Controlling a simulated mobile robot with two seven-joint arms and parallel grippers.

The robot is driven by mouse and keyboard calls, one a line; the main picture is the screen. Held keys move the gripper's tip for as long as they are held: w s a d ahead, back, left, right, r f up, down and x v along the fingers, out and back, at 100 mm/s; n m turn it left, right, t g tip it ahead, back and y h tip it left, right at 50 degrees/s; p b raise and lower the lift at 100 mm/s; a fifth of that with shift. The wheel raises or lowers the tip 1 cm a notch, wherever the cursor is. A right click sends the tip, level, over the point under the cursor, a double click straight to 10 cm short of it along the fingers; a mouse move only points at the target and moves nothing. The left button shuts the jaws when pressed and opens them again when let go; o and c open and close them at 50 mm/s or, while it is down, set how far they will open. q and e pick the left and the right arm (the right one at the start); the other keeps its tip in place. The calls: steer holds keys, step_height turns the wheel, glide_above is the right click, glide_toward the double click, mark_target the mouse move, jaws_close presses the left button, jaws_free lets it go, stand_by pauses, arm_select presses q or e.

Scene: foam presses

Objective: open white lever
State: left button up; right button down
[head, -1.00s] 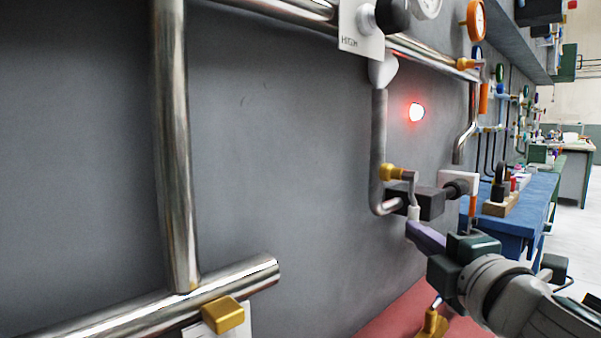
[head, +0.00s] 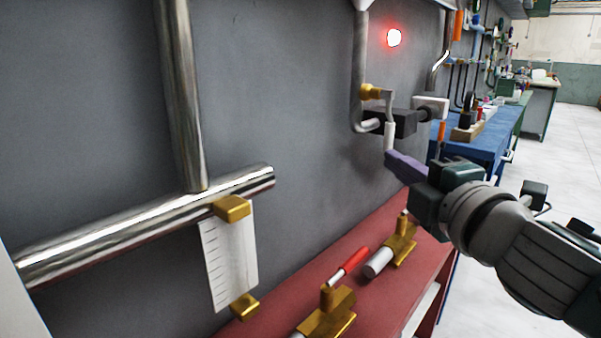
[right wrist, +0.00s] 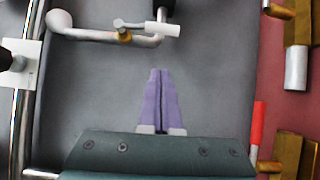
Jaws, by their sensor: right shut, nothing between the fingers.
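The white lever (head: 389,136) hangs down on a grey arm from a brass fitting (head: 371,91) on the bent grey pipe at the wall. In the right wrist view the white lever (right wrist: 162,29) is ahead of the fingers, beside its brass fitting (right wrist: 124,37). My right gripper (head: 391,158) has purple fingers, shut and empty, with the tips just below the lever's lower end in the head view. In the right wrist view the fingertips (right wrist: 160,72) show a gap to the lever. My left gripper is not in view.
A dark block (head: 398,123) sits right behind the lever. Below, a red bench (head: 300,286) carries brass valves, one with a red handle (head: 348,264). A blue bench (head: 470,148) stands further back. A lit red lamp (head: 394,38) is on the wall above.

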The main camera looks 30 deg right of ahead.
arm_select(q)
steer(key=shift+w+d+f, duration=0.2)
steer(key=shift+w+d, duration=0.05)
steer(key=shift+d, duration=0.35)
arm_select(e)
steer(key=s, duration=0.6)
steer(key=shift+a+r, duration=0.15)
steer(key=shift+a, duration=0.3)
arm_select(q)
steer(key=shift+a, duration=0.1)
arm_select(e)
steer(key=shift+s, duration=0.1)
